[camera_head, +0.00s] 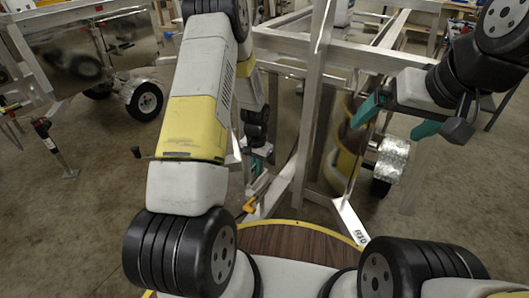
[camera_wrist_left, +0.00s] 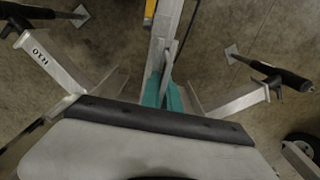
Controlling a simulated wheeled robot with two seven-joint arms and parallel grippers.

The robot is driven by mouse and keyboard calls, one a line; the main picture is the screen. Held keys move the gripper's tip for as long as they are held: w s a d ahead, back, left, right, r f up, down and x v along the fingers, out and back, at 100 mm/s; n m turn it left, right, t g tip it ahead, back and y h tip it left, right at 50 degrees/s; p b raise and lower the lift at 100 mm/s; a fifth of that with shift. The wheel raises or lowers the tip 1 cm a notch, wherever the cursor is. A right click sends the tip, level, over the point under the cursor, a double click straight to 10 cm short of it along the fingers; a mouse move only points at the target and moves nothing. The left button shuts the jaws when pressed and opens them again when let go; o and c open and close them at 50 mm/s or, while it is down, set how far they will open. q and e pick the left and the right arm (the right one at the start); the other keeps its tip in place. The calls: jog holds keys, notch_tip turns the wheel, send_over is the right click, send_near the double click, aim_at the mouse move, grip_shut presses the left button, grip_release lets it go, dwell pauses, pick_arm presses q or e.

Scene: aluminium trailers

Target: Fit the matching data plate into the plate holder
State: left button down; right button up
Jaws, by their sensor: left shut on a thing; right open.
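My left gripper (camera_head: 259,160) reaches down beside the trailer frame's front. Its teal fingers also show in the left wrist view (camera_wrist_left: 165,92), close together on a thin grey piece, perhaps the data plate (camera_wrist_left: 168,62), seen nearly edge-on over a metal beam. Its face and any text cannot be read. My right gripper (camera_head: 397,119) is open and empty, its teal fingers wide apart at the right of the frame. I cannot make out the plate holder for certain in either view.
The aluminium trailer frame (camera_head: 318,95) rises in front of me, with a marked diagonal beam (camera_head: 352,222) and a wheel fender (camera_head: 391,158) at right. Another trailer (camera_head: 90,50) stands at left. A jack stand (camera_head: 50,145) is on the open concrete floor. A round wooden top (camera_head: 300,240) lies near me.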

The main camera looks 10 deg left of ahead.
pick_arm(q)
jog(key=shift+f, duration=0.8)
dwell(0.4)
jog(key=c, duration=1.5)
grip_release()
jog(key=shift+r, duration=3.9)
